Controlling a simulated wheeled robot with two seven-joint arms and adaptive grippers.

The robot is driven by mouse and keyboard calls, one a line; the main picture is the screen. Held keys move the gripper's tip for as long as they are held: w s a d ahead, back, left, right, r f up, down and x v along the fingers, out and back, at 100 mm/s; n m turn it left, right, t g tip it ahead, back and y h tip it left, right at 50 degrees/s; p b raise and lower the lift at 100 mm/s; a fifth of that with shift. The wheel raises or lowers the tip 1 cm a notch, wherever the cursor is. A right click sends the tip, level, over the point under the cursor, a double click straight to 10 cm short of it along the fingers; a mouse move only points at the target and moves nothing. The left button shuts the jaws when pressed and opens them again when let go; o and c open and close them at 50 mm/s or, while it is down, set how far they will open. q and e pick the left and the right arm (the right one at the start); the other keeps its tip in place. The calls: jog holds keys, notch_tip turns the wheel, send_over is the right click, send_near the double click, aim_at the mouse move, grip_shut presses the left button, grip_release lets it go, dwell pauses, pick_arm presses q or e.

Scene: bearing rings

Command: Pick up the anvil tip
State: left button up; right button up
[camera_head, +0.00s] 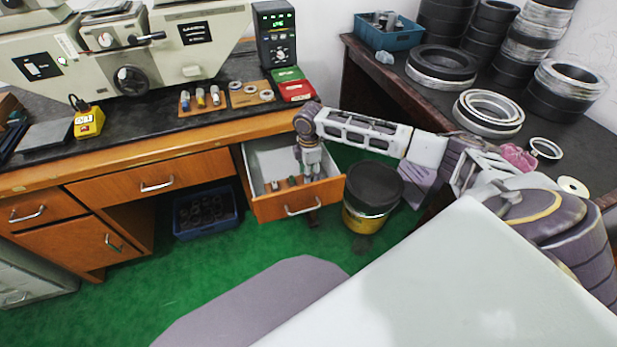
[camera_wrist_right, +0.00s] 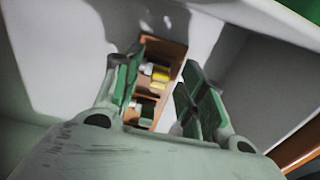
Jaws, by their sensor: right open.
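My right gripper (camera_head: 309,174) reaches down into the open drawer (camera_head: 268,207). In the right wrist view the gripper (camera_wrist_right: 162,78) is open, its green-lined fingers apart. Between and beyond the fingers is a brown wooden holder (camera_wrist_right: 173,53) with small silver and yellow pieces (camera_wrist_right: 160,73) on it. I cannot tell which of them is the anvil tip, and no piece looks gripped. The fingers hide part of the holder. In the head view small brown and silver items (camera_head: 275,186) lie in the drawer beside the gripper. My left gripper is out of view.
The drawer walls (camera_head: 258,160) stand close around the gripper, under the worktop edge (camera_head: 190,133). A black and yellow bucket (camera_head: 372,190) stands right of the drawer. A blue crate (camera_head: 205,212) sits under the bench. A wooden board with small parts (camera_head: 200,98) lies on the worktop.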

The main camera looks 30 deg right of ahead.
jog(key=shift+f, duration=0.1)
grip_shut()
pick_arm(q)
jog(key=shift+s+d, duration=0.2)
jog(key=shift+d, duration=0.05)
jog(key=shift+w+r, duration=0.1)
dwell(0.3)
